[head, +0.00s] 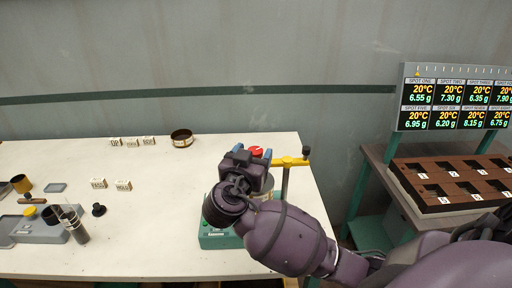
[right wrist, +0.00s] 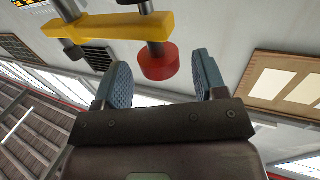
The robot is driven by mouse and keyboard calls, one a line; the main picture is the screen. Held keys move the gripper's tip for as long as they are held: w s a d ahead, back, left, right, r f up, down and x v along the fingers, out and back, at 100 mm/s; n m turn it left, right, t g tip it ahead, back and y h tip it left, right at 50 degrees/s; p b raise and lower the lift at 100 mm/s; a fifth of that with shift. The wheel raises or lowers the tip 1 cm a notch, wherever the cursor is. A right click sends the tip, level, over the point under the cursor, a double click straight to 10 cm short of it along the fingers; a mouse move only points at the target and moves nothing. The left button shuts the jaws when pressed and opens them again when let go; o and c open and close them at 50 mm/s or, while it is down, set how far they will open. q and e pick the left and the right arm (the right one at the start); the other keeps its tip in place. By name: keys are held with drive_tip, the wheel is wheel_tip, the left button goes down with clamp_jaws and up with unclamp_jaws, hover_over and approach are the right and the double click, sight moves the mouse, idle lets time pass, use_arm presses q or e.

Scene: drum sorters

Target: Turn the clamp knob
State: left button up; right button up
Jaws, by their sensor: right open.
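The red knob (head: 256,151) sits at the left end of a yellow clamp arm (head: 291,161) on a grey post. The right wrist view shows the red knob (right wrist: 158,62) under the yellow arm (right wrist: 105,27). My right gripper (head: 257,158) is at the knob, with its two blue fingers apart. In the right wrist view my right gripper (right wrist: 162,82) is open and empty; the knob appears in the gap, near the fingertips, and no finger is seen touching it. The teal clamp base (head: 216,240) is partly hidden by my right arm. My left gripper is not in view.
A black-tipped handle (head: 306,151) rises at the yellow arm's right end. A round dark tin (head: 181,138) and small label blocks stand further left. A grey tray (head: 38,232) with small items is at far left. A brown slotted rack (head: 455,183) stands right.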

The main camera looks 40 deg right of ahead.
drive_tip(key=shift+x, duration=1.15)
drive_tip(key=shift+c, duration=0.3)
drive_tip(key=c, duration=0.9)
drive_tip(key=shift+o, duration=0.2)
